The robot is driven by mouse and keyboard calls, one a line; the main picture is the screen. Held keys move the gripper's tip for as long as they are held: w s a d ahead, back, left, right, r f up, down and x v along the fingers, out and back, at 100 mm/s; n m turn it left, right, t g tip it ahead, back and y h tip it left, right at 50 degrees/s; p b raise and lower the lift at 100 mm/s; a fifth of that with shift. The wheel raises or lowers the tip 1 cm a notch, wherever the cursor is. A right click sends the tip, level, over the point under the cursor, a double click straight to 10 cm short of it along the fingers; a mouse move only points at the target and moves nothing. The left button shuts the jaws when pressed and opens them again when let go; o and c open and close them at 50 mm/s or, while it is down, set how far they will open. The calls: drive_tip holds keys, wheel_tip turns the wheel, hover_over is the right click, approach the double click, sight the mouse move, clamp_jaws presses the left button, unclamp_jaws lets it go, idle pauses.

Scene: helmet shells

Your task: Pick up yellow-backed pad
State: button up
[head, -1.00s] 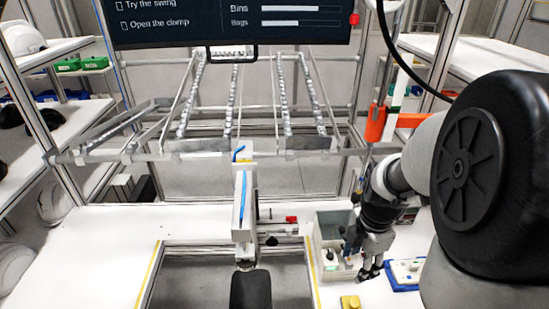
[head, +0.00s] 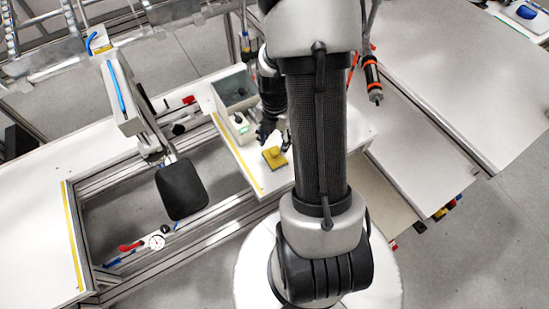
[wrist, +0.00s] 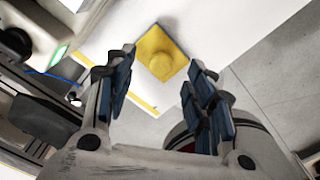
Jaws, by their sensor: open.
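The yellow pad (head: 274,158) lies on the white tabletop close to the edge, below the grey bin. In the wrist view the yellow pad (wrist: 161,54) is a yellow square with a round raised knob in its middle, lying beyond my fingertips. My gripper (wrist: 158,75) is open and empty, its blue-lined fingers apart on either side of the pad's line. In the head view my gripper (head: 270,133) is close above the pad, partly hidden behind my arm.
A grey bin (head: 236,90) stands behind the pad with a small white device (head: 241,128) at its front. Yellow tape (head: 238,152) runs along the table edge.

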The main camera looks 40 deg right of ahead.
sight(275, 150)
drive_tip(key=shift+s+a+f+b, duration=0.1)
drive_tip(key=shift+f+b, duration=0.5)
drive_tip(key=shift+f, duration=0.8)
drive_tip(key=shift+a+f+b, duration=0.1)
drive_tip(key=shift+f+b, duration=0.45)
drive_tip(key=shift+f, duration=0.8)
drive_tip(key=shift+c, duration=0.3)
clamp_jaws()
